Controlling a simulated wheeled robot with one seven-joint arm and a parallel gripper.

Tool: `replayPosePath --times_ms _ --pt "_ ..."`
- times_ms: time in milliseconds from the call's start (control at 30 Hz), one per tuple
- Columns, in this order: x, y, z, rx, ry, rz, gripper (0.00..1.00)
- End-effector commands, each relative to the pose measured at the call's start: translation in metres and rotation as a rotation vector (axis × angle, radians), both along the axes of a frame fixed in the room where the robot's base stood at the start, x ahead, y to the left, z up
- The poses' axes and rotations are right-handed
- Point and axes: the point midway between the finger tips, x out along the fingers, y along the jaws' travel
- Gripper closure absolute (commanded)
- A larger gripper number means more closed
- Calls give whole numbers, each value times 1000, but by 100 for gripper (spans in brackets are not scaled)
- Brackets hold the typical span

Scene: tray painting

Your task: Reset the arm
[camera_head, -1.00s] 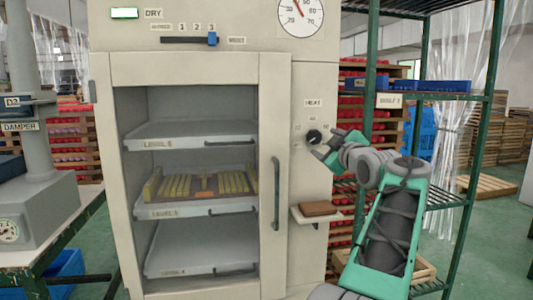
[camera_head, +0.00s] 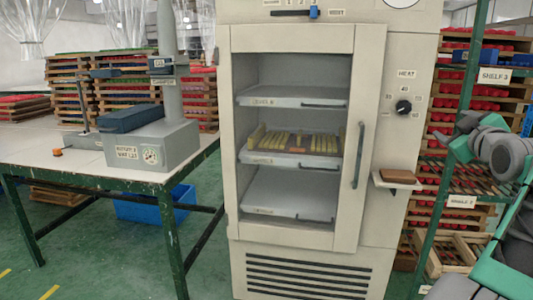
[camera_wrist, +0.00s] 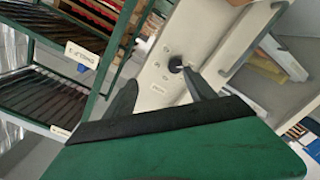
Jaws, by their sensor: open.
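My arm and gripper (camera_head: 460,134) are at the right of the head view, in front of the green shelf rack. The gripper is open and appears empty, apart from the heat knob (camera_head: 403,107) on the cabinet's right panel. In the wrist view the two dark fingers (camera_wrist: 160,95) stand apart, and the heat knob (camera_wrist: 176,63) shows beyond them. The cream drying cabinet (camera_head: 222,150) stands in the middle with its front showing the shelves inside.
Three trays show inside the cabinet; the middle tray (camera_head: 270,159) holds several yellow bars. A small ledge (camera_head: 383,182) with a brown block (camera_head: 398,176) juts from the cabinet. A green rack (camera_head: 455,150) stands right; a table (camera_head: 60,155) with a grey machine stands left.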

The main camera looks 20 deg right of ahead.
Motion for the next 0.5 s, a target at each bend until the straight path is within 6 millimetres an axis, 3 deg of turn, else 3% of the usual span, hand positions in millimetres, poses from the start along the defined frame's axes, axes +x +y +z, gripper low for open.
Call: replayPosePath --times_ms 267,367,500 --pt "45 51 -3 135 48 54 36" --pt "63 79 -7 207 79 74 36" --pt "88 133 -16 330 143 106 36"
